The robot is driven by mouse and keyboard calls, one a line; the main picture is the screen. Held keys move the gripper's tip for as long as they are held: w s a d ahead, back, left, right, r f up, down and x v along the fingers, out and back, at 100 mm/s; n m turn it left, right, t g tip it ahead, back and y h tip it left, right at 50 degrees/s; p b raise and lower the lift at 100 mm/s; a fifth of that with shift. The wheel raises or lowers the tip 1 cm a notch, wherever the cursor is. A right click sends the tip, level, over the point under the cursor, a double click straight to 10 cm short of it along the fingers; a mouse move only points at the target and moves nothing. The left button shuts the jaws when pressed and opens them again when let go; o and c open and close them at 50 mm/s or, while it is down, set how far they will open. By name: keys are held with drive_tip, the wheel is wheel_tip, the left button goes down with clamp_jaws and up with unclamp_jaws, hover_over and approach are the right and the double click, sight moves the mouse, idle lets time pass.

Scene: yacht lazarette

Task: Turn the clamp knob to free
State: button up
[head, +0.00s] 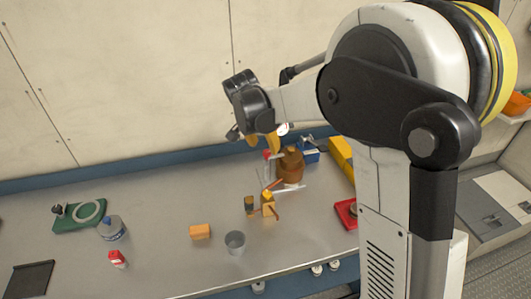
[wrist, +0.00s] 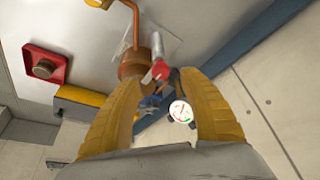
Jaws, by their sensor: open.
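My gripper (wrist: 163,80) is open, its two yellow fingers spread apart in the wrist view. A small red piece (wrist: 156,72) at the end of a silver cylinder (wrist: 158,45) shows between the fingertips; I cannot tell if they touch it. In the head view, my gripper (head: 264,145) hangs above the back of the bench, close to the red piece (head: 267,155). A red plate with a round brown knob (wrist: 44,66) lies off to the left in the wrist view; the plate (head: 345,212) is at the bench's right side in the head view. I cannot tell which is the clamp knob.
A brown pot-like body (head: 290,168) stands beside the red piece. A white dial gauge (wrist: 181,111) shows between the fingers. A grey cup (head: 235,242) and orange block (head: 200,231) stand nearer the front.

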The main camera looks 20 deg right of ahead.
sight(267, 152)
drive_tip(key=b+x, duration=0.1)
drive_tip(key=x, duration=0.3)
drive_tip(key=shift+w+d+f, duration=0.1)
drive_tip(key=shift+f, duration=0.2)
clamp_jaws()
